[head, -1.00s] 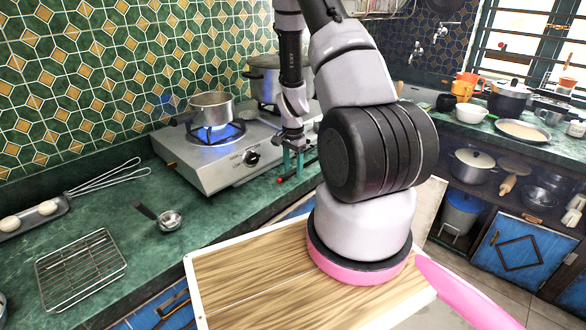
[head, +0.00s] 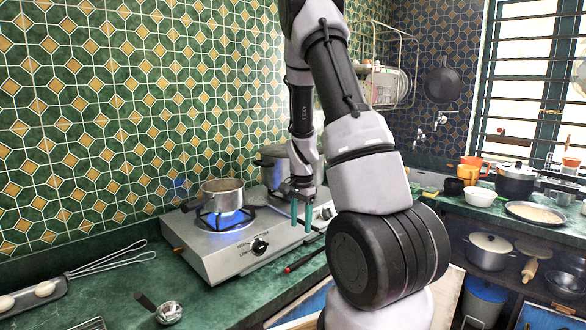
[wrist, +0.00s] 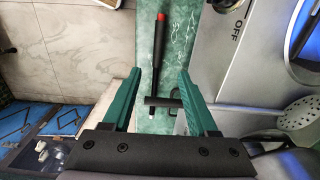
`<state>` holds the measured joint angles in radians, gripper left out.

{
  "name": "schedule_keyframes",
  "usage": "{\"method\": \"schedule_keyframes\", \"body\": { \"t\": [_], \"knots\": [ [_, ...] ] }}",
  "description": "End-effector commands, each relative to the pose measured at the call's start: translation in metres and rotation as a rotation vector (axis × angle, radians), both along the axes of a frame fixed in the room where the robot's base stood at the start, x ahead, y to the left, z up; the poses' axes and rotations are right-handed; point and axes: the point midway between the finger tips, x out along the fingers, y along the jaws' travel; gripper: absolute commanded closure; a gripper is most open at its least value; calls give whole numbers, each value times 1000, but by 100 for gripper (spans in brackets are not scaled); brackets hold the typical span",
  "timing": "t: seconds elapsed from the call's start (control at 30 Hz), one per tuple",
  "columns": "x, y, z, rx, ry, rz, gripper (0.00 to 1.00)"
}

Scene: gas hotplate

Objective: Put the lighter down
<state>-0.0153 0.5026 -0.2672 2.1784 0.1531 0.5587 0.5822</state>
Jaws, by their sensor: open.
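The lighter, a thin black rod with a red tip (head: 303,261), lies on the green counter in front of the stove, near the counter's front edge. In the wrist view the lighter (wrist: 160,62) runs away from me between the fingers, its red tip at the far end and its trigger end nearer. My gripper (head: 302,218) has green fingers and is apart from the lighter, above it. In the wrist view my gripper (wrist: 158,80) is open and empty. My arm hides part of the counter to the right.
The gas hotplate (head: 215,257) stands just behind, its burner lit blue under a small pot (head: 222,196). A larger pot (head: 280,165) is behind my gripper. A ladle (head: 168,312) and a whisk (head: 110,262) lie on the counter to the left.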

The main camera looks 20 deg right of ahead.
Motion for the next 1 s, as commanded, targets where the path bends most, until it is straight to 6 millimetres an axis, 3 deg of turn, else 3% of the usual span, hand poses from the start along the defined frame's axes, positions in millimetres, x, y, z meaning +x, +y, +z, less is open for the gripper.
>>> {"method": "schedule_keyframes", "body": {
  "t": [0.13, 0.27, 0.4, 0.6, 0.8, 1.0],
  "knots": [
    [0, 19, 54, 31, -81, 75, 41],
    [-13, 43, 119, 57, -180, 189, 41],
    [-39, 67, 183, 65, -287, 322, 41],
    [-92, 96, 256, 37, -436, 516, 41],
    [-152, 118, 303, -30, -562, 692, 41],
    [-189, 128, 320, -89, -631, 795, 41]
  ]
}}
